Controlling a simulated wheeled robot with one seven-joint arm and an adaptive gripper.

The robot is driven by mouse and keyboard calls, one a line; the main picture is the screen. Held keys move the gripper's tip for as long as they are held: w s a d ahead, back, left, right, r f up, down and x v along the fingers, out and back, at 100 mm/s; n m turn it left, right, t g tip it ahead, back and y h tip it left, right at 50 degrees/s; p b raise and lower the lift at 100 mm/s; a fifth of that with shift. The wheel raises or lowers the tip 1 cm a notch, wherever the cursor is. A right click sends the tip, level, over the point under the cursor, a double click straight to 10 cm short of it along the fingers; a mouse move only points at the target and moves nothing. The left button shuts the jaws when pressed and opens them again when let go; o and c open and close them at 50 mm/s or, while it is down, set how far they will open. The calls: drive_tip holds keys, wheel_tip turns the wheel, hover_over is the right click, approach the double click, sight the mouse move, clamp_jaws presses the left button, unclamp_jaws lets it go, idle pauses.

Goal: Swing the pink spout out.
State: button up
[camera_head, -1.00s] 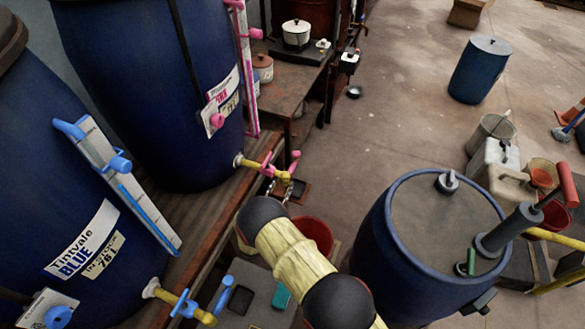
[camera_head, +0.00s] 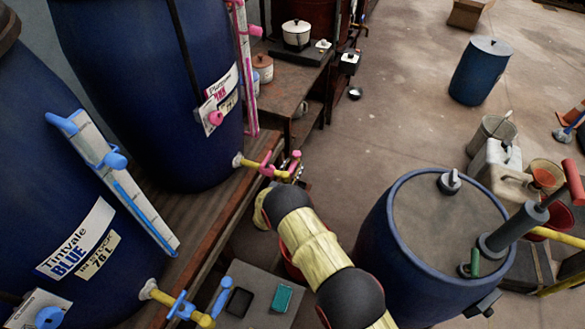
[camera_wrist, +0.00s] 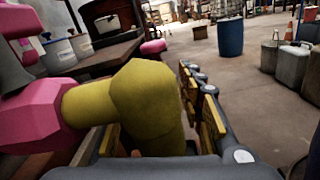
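The pink-marked tap (camera_head: 267,165) sticks out low from the blue vat labelled PINK, with a pink valve and a short yellow pipe. In the wrist view its yellow spout (camera_wrist: 145,95) fills the middle, with the pink valve body (camera_wrist: 35,110) at left. A pink knob (camera_wrist: 153,47) shows just beyond the spout. My gripper (camera_wrist: 160,125) is at the spout, its grey fingers with yellow pads on either side. The right finger shows a gap to the spout; the left is mostly hidden behind it, so contact there is unclear. In the head view my arm hides part of the gripper.
A second vat labelled BLUE (camera_head: 40,150) has a blue tap (camera_head: 180,305) at lower left. A lidded blue drum (camera_head: 385,250) with a pump stands close right of my arm. A low table (camera_head: 250,310) holds small trays.

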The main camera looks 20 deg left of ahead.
drive_tip(key=shift+c, duration=1)
drive_tip(key=c, duration=0.8)
